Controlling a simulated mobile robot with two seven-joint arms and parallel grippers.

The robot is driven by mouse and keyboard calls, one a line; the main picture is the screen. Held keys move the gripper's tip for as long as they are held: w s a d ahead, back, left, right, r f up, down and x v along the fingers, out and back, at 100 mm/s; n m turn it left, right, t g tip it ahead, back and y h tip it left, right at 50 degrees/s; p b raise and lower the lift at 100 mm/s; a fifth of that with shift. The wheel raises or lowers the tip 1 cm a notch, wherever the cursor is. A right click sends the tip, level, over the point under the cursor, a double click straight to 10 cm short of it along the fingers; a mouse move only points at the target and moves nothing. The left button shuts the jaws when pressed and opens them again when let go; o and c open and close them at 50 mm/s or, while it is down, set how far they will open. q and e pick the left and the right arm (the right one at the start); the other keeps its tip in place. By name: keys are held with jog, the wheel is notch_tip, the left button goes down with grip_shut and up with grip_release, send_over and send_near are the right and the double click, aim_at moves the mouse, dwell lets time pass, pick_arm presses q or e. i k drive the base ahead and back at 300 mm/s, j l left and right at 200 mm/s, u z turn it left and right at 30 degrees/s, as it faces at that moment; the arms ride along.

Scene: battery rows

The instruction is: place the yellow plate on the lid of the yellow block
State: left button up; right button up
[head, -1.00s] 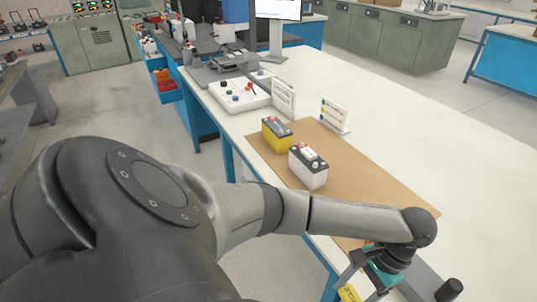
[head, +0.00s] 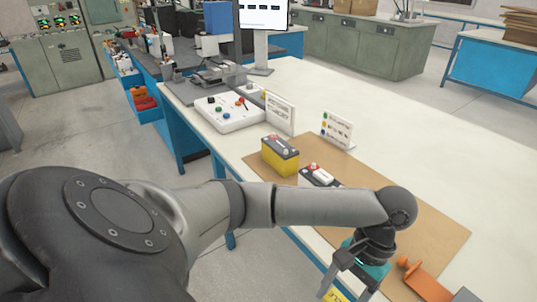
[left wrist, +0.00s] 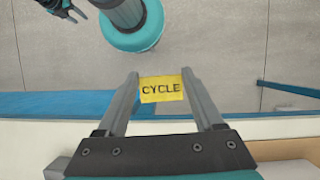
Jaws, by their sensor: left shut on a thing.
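The yellow block (head: 281,163) is a battery-like box with a dark lid (head: 281,145) and red caps. It stands upright on the brown mat (head: 450,238). The yellow plate (left wrist: 162,88) reads CYCLE and sits between the fingertips of my left gripper (left wrist: 163,84) in the left wrist view. In the head view my left gripper (head: 343,284) is low at the bottom, and only a bit of the plate (head: 334,297) shows. The plate is well away from the yellow block. What looks like my right gripper (left wrist: 68,9) shows at the left wrist view's top left; its jaws are unclear.
A white block (head: 318,174) stands beside the yellow block, partly hidden by my left arm. Behind are two sign cards (head: 280,114) (head: 337,130) and a white button box (head: 229,112). An orange handled piece (head: 428,287) lies at the front right. The table's right side is clear.

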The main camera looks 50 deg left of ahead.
aim_at(280, 144)
jog(key=j, duration=0.9)
jog(key=i+j, duration=0.15)
jog(key=j, duration=0.75)
